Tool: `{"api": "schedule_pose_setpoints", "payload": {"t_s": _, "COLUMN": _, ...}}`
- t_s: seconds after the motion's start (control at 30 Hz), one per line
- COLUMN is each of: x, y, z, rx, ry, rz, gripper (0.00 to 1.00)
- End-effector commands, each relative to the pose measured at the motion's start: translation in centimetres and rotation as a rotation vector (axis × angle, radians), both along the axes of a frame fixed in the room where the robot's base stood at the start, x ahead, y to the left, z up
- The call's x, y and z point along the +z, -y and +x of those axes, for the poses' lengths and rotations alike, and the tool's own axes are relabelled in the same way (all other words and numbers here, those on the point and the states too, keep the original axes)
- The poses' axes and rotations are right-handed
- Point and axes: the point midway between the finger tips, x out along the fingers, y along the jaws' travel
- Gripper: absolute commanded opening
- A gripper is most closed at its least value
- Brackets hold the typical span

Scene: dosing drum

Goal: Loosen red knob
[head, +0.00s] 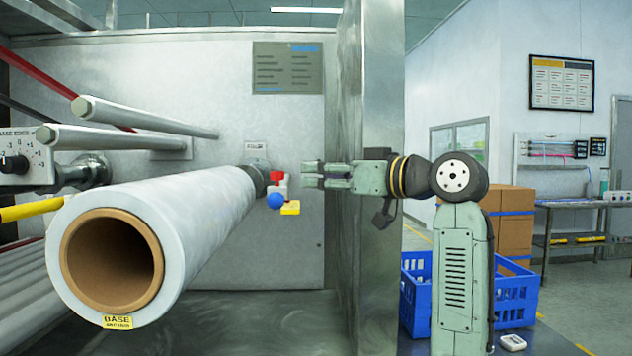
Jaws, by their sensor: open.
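The red knob (277,177) is small and sits near the far end of a large white roll (180,225) with a brown core, close to the back panel. A blue ball (276,201) and a yellow block (290,208) are just below it. My gripper (308,175) is to the right of the red knob at about the same height in the picture. Its fingers point left and are parted, with nothing seen between them. A gap shows between fingertips and knob. How far apart they are in depth I cannot tell.
A metal post (372,90) stands behind my arm. Two grey bars (170,117) (115,138) reach out above the roll. A blue crate (517,295) and cardboard boxes (512,222) are at the right. A dial (15,165) is at the far left.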

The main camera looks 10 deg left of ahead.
Motion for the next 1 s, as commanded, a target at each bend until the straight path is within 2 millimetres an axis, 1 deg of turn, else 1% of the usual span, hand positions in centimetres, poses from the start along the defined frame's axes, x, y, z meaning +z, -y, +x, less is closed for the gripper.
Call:
{"api": "schedule_pose_setpoints", "payload": {"t_s": 0.03, "x": -0.3, "y": -1.0, "z": -0.7, "rx": 0.005, "ry": 0.006, "rz": 0.001, "gripper": 0.43}}
{"api": "schedule_pose_setpoints", "payload": {"t_s": 0.1, "x": -0.4, "y": -1.8, "z": -1.2, "rx": 0.010, "ry": 0.008, "rz": 0.003, "gripper": 0.43}}
{"api": "schedule_pose_setpoints", "payload": {"t_s": 0.2, "x": -0.2, "y": -2.6, "z": -1.2, "rx": 0.012, "ry": 0.008, "rz": 0.005, "gripper": 0.43}}
{"api": "schedule_pose_setpoints", "payload": {"t_s": 0.27, "x": -0.1, "y": -3.2, "z": -0.8, "rx": 0.013, "ry": 0.008, "rz": 0.005, "gripper": 0.43}}
{"api": "schedule_pose_setpoints", "payload": {"t_s": 0.37, "x": 0.0, "y": -4.6, "z": 0.0, "rx": 0.012, "ry": 0.007, "rz": 0.004, "gripper": 0.43}}
{"api": "schedule_pose_setpoints", "payload": {"t_s": 0.5, "x": 0.0, "y": -6.9, "z": 1.5, "rx": 0.013, "ry": 0.006, "rz": 0.004, "gripper": 0.43}}
{"api": "schedule_pose_setpoints", "payload": {"t_s": 0.7, "x": 0.0, "y": -9.7, "z": 3.3, "rx": 0.012, "ry": 0.007, "rz": 0.004, "gripper": 0.43}}
{"api": "schedule_pose_setpoints", "payload": {"t_s": 0.83, "x": -0.1, "y": -10.7, "z": 4.0, "rx": 0.010, "ry": 0.008, "rz": 0.005, "gripper": 0.43}}
{"api": "schedule_pose_setpoints", "payload": {"t_s": 1.0, "x": -0.3, "y": -11.1, "z": 4.3, "rx": 0.010, "ry": 0.010, "rz": 0.004, "gripper": 0.43}}
